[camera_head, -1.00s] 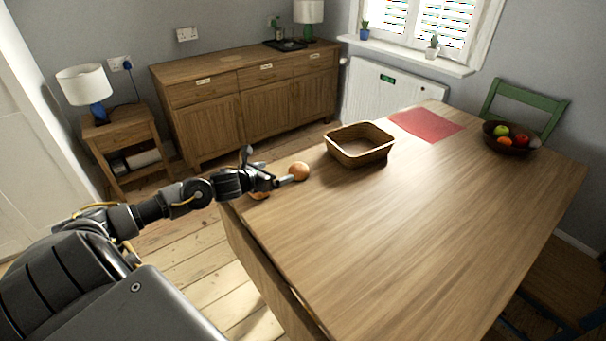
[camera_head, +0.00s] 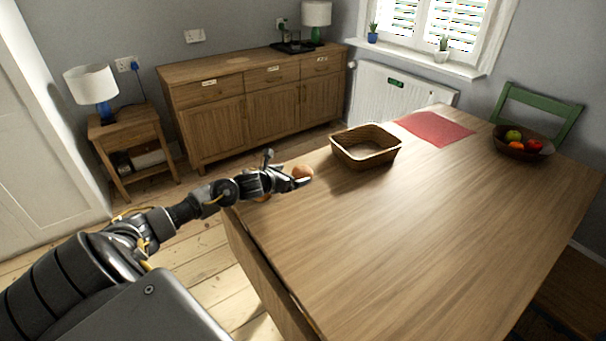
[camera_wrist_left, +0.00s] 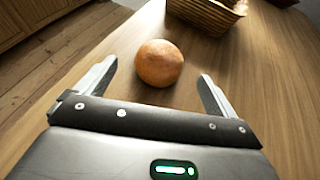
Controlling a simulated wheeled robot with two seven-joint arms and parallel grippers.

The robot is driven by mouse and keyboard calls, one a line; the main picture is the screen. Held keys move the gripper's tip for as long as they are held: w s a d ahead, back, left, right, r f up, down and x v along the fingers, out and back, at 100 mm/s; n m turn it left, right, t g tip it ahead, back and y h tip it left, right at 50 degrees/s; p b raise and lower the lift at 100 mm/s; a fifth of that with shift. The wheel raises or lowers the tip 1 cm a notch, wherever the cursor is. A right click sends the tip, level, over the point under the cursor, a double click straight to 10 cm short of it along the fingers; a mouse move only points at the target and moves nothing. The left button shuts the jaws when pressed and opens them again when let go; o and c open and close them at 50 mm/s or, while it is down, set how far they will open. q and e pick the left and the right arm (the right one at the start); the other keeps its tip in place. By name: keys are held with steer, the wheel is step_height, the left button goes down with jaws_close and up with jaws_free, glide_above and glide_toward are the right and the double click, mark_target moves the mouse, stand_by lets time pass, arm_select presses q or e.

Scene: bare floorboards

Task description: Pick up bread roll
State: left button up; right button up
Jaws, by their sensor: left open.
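A round, golden-brown bread roll (camera_head: 302,172) sits on the wooden table (camera_head: 400,250) near its left edge. In the left wrist view the roll (camera_wrist_left: 158,62) lies ahead of the palm, centred between the fingertips, with a gap on each side. My left gripper (camera_head: 292,181) is open and empty, low over the table beside the roll; it also shows in the left wrist view (camera_wrist_left: 157,70). A brown patch below the gripper in the head view is mostly hidden, and I cannot tell what it is. My right gripper is not in view.
A wicker basket (camera_head: 366,158) stands just beyond the roll to the right, also in the left wrist view (camera_wrist_left: 208,14). A red mat (camera_head: 436,128) and a fruit bowl (camera_head: 522,149) lie farther right. The table's middle and front are clear.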

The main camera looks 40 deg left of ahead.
mark_target(297, 172)
arm_select(q)
steer(key=shift+p+x, duration=0.35)
steer(key=shift+x, duration=2.25)
steer(key=c, duration=1)
